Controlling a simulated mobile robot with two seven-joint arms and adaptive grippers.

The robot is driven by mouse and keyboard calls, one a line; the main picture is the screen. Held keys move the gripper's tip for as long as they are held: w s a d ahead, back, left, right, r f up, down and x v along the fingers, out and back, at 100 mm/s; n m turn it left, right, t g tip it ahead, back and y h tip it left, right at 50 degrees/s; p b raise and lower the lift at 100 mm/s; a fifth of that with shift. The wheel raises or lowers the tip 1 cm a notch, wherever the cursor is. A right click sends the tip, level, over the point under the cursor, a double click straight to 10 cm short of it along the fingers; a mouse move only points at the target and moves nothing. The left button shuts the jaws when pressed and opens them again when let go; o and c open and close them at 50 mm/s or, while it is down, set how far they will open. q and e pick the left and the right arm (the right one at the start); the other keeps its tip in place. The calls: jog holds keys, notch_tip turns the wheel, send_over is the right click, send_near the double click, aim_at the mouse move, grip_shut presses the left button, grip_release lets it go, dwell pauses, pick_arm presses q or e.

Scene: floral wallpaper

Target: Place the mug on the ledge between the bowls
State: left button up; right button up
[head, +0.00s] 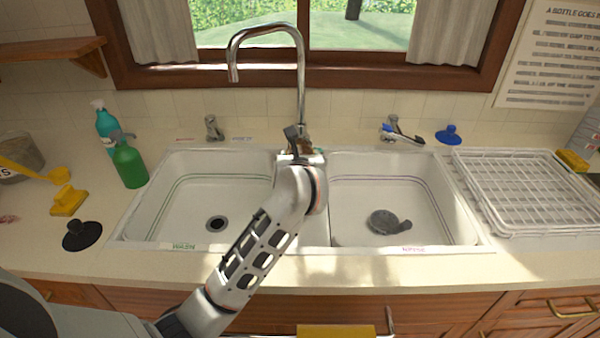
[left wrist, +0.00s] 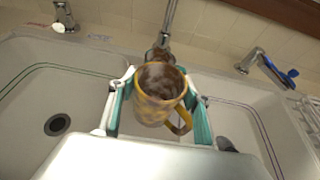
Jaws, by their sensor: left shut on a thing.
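A yellow-and-brown patterned mug (left wrist: 150,108) with a yellow handle is held between the teal-lined fingers of my left gripper (left wrist: 159,82) in the left wrist view. Its open top shows and its inside looks dark brown. In the head view my left gripper (head: 302,148) is over the back of the divider, near the tap base, and mostly hides the mug. The ledge (head: 327,228) between the left bowl (head: 180,215) and right bowl (head: 420,215) is partly covered by my arm. I cannot tell whether the mug touches the ledge. My right gripper is not in view.
A tall chrome tap (head: 301,75) rises just behind the gripper. A grey object (head: 388,222) lies in the right bowl. A white dish rack (head: 530,190) stands at right.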

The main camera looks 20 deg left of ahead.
pick_arm(q)
notch_tip(320, 180, down, 5)
jog(key=shift+r, duration=0.1)
dwell(0.3)
jog(key=shift+f+b, duration=0.3)
jog(key=shift+b, duration=0.05)
jog(key=o, duration=1.3)
jog(key=shift+r, duration=0.25)
jog(key=v, duration=1.2)
jog(key=shift+f, duration=0.1)
